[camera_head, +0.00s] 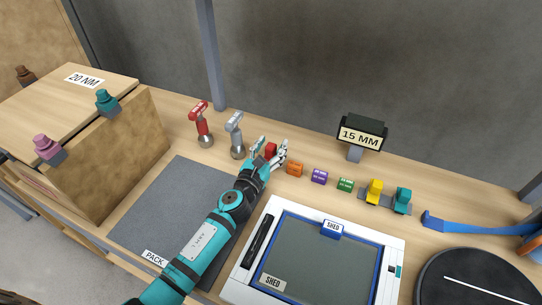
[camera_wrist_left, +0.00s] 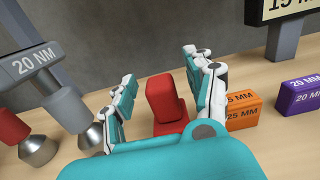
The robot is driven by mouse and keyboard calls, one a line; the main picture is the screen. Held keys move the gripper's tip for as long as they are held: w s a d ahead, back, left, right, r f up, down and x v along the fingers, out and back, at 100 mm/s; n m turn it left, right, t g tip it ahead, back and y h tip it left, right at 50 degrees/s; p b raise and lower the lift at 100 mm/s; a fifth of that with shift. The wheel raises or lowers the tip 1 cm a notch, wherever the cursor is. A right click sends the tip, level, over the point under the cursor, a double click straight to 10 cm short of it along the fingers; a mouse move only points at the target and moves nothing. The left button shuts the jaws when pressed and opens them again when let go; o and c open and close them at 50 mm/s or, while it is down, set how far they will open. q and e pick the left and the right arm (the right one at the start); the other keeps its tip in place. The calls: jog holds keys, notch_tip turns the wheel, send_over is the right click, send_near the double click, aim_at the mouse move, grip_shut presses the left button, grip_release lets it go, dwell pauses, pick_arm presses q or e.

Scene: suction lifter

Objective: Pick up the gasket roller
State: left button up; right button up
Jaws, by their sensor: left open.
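No thing in view is labelled as a gasket roller, and I cannot tell for sure which one it is. My left gripper (camera_head: 272,144) is open at the back of the bench. A small red thing (camera_head: 270,151) sits between its fingers. In the left wrist view the red thing (camera_wrist_left: 164,98) shows an upright block on a wider red foot, and the open left gripper (camera_wrist_left: 159,70) has one finger on each side, with gaps visible. Its lower front is hidden by my gripper's palm. My right gripper is not in view.
Red (camera_head: 201,124) and grey (camera_head: 236,134) tools stand left of the gripper. Orange (camera_head: 295,169), purple (camera_head: 319,177) and green (camera_head: 345,185) blocks lie right. A 15 MM sign (camera_head: 361,135) stands behind. A white-framed tray (camera_head: 388,270) and grey mat (camera_head: 150,215) lie in front.

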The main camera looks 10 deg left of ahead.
pick_arm(q)
jog(key=shift+s, duration=0.1)
jog(key=shift+c, duration=0.4)
grip_shut()
jog(key=shift+r, duration=0.1)
